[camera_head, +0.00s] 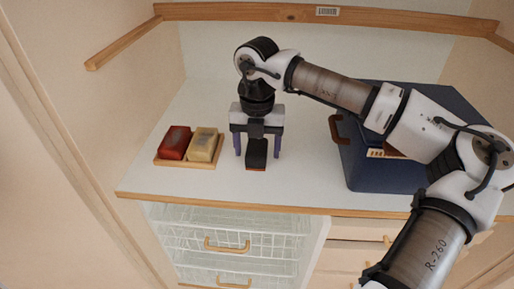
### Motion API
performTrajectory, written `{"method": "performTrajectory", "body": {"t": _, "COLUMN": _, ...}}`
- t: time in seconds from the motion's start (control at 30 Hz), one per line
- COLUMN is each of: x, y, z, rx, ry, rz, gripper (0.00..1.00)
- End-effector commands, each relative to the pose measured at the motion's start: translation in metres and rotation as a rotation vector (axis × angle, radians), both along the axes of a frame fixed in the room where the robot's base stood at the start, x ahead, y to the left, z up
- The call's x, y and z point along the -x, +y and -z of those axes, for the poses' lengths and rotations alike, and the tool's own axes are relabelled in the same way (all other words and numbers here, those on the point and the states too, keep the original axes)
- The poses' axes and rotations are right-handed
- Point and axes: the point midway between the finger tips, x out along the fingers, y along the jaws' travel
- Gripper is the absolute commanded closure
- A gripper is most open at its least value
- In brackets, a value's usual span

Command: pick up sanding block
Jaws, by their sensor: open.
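A small dark block with a reddish-brown bottom edge (256,158) stands on the white shelf top, near its front edge; it looks like the sanding block. My gripper (257,154) points down over it, with its two purple fingers spread wide. One finger is on the left of the block and the other on the right, with gaps on both sides. The black part of my gripper hides the block's upper part. I cannot tell how far the fingertips are above the surface.
A shallow wooden tray (187,163) to the left holds a red block (175,142) and a yellowish block (202,145). A blue box (372,173) with a brown handle stands to the right, under my arm. A wooden rail (330,15) crosses behind. Wire baskets (228,242) are below.

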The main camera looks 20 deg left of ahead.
Motion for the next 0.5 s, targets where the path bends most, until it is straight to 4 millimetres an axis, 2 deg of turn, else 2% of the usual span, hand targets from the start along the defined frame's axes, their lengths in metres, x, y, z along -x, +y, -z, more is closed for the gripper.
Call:
{"method": "performTrajectory", "body": {"t": 0.1, "x": 0.0005, "y": 0.0003, "z": 0.0064, "rx": 0.0, "ry": 0.001, "rz": -0.001, "gripper": 0.31}}
{"method": "performTrajectory", "body": {"t": 0.3, "x": 0.0001, "y": 0.0004, "z": 0.0071, "rx": 0.0, "ry": 0.0, "rz": -0.001, "gripper": 0.31}}
{"method": "performTrajectory", "body": {"t": 0.5, "x": 0.0001, "y": 0.0004, "z": 0.0068, "rx": 0.0, "ry": 0.0, "rz": -0.001, "gripper": 0.57}}
